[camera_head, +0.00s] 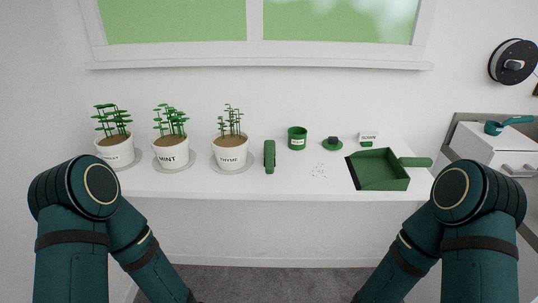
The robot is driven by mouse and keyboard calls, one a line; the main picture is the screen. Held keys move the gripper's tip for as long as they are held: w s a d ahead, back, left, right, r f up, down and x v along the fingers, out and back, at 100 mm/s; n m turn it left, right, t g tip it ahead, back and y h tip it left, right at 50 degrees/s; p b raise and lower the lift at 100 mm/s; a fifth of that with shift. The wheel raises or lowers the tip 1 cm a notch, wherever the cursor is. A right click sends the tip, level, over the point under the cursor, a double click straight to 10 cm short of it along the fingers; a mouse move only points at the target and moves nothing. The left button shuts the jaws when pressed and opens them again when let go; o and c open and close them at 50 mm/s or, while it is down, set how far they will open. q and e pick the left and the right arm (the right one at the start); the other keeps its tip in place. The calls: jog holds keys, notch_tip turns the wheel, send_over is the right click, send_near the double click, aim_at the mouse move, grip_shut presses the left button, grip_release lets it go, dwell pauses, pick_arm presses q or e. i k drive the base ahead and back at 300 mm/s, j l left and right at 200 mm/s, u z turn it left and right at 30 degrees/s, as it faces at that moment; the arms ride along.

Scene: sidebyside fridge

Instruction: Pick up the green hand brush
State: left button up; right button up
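A narrow green object that looks like the hand brush (269,157) rests on the white counter (200,185), just right of the pot labelled thyme (231,152). Its long side points toward me. A green dustpan (381,171) lies to the right, with its handle pointing right. Small dark crumbs (319,170) are scattered between brush and dustpan. Both my arms bend down at the counter's front and leave the bottom of the view. Neither gripper shows, and nothing touches the brush.
A mint pot (170,152) and another plant pot (115,150) stand at the left. Behind the crumbs are a green cup (297,139), a small dark green item (332,143) and a small label card (368,138). A white drawer unit (490,148) stands at the right. The front left counter is clear.

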aim_at(270, 159)
jog(key=i+j, duration=0.25)
jog(key=j, duration=0.15)
jog(key=i+j, duration=0.45)
jog(key=j, duration=0.3)
